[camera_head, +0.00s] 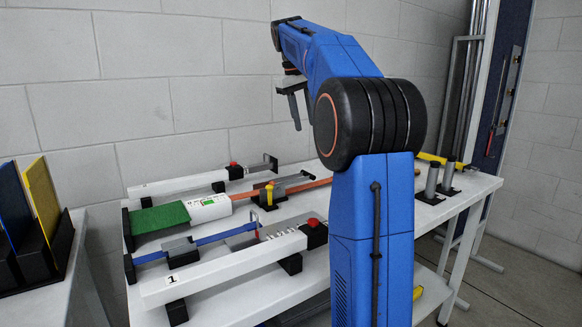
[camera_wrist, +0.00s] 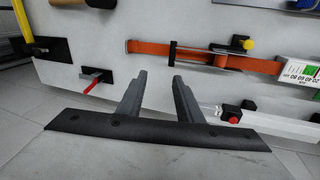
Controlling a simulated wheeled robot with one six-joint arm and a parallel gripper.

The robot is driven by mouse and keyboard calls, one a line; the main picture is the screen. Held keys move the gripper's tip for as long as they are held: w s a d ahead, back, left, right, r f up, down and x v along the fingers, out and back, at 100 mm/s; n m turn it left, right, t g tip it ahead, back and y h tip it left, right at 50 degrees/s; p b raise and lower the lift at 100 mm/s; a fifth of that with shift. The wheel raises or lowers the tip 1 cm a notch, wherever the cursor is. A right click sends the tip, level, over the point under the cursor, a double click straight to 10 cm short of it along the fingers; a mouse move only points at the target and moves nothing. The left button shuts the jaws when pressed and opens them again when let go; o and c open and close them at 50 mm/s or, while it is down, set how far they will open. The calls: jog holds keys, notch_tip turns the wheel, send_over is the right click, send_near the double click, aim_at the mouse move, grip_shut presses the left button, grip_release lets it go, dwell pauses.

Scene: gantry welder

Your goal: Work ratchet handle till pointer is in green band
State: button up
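My gripper (camera_wrist: 160,78) is open and empty, with its two fingers apart above the bench. In the head view my gripper (camera_head: 298,108) hangs in the air above the back of the bench. An orange strap (camera_wrist: 148,47) runs through a dark ratchet-like frame (camera_wrist: 190,55) beyond the fingertips. A yellow knob (camera_wrist: 247,44) stands beside it; in the head view it is a yellow grip (camera_head: 270,194) on a dark block. A white gauge housing (camera_head: 207,207) with green marks sits at the strap's left end; it also shows in the wrist view (camera_wrist: 300,72). I cannot make out its pointer.
A blue strap (camera_head: 222,235) lies nearer the front. Two white rails with red buttons (camera_head: 313,222) run along the bench (camera_head: 205,308). A red rod (camera_wrist: 94,86) sticks out of a black plate. Grey posts (camera_head: 432,180) stand at right. My arm hides part of the bench.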

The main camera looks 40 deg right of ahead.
jog(key=a, duration=0.2)
send_near(307, 173)
jog(key=shift+n+y, duration=0.4)
jog(key=f, duration=0.2)
jog(key=d+f, duration=0.1)
jog(key=f, duration=0.2)
jog(key=d+f, duration=0.1)
jog(key=f, duration=0.1)
jog(key=shift+w+d+f, duration=0.15)
jog(key=shift+d+f, duration=0.05)
jog(key=shift+f, duration=0.15)
jog(key=shift+c, duration=0.4)
grip_shut()
